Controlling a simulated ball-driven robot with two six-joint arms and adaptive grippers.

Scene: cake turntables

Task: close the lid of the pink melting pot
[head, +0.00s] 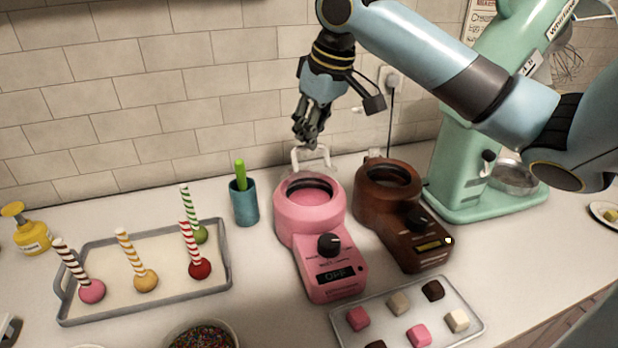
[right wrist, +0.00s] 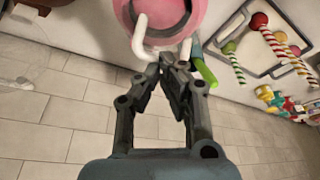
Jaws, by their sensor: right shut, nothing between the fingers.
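A white bracket-shaped handle (head: 297,157) rises behind the pot's back rim; the lid panel itself is hard to make out. The pot (right wrist: 150,8) and the white handle (right wrist: 139,38) also show at the top of the right wrist view. My right gripper (head: 307,142) is shut and empty, pointing down just above and behind the handle. In the wrist view its fingertips (right wrist: 169,62) are close to the handle; I cannot tell whether they touch.
A brown melting pot (head: 386,215) stands close on the right, with a green mixer (head: 470,165) beyond. A teal cup (head: 244,204) and a tray of cake pops (head: 150,308) are left. A chocolate tray (head: 345,338) lies in front. The tiled wall is close behind.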

